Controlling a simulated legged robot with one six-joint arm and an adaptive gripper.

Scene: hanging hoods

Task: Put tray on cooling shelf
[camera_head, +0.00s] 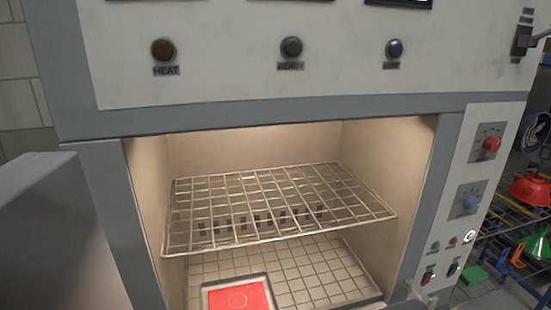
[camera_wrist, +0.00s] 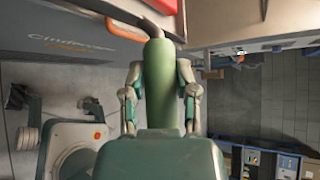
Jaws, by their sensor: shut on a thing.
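The tray (camera_head: 206,298) has a grey metal rim and a red square inside with a faint ring. It is at the bottom of the head view, low at the chamber's opening, and its near part is cut off. In the wrist view, my gripper (camera_wrist: 158,78) is shut on a green cylindrical handle (camera_wrist: 160,95), with one finger on each side. The handle's far end meets a pale edge with red (camera_wrist: 162,5) beyond it, which looks like the tray. My gripper is outside the head view. I cannot tell which surface is the cooling shelf.
A lit oven chamber (camera_head: 245,140) stands open with a wire rack (camera_head: 280,205) across its middle and a gridded floor (camera_head: 320,270) below. A grey panel (camera_head: 60,230) stands left. At right are a control panel (camera_head: 475,200) and a rack with a red funnel (camera_head: 530,188).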

